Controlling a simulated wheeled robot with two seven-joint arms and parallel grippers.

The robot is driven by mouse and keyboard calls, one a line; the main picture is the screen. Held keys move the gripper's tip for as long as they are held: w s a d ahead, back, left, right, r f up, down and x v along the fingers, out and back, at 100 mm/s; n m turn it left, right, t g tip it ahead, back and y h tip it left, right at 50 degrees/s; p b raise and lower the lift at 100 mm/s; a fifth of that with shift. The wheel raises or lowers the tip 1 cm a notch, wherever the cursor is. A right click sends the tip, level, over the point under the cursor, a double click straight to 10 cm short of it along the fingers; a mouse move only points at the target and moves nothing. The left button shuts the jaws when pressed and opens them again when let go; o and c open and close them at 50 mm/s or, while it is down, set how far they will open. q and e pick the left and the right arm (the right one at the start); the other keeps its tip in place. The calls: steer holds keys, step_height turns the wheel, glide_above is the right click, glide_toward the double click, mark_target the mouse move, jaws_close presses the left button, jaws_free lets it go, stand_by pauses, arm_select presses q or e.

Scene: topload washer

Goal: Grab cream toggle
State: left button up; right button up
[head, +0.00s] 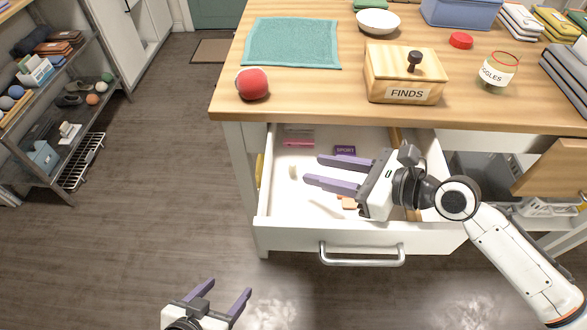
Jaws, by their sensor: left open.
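A small cream piece (293,172), which looks like the cream toggle, stands in the open white drawer (284,235), toward its left side. My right gripper (312,168) reaches into the drawer area from the right. Its two purple fingers are apart, with nothing visible between them. Their tips point left, just right of the cream piece in the picture; I cannot tell the height gap. My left gripper (230,287) is open and empty, low in the picture over the floor, in front of the drawer.
The wooden countertop (310,90) overhangs the drawer's back. A metal handle (361,258) sticks out in front.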

mark_target(294, 165)
steer(key=shift+x, duration=2.75)
jaws_close()
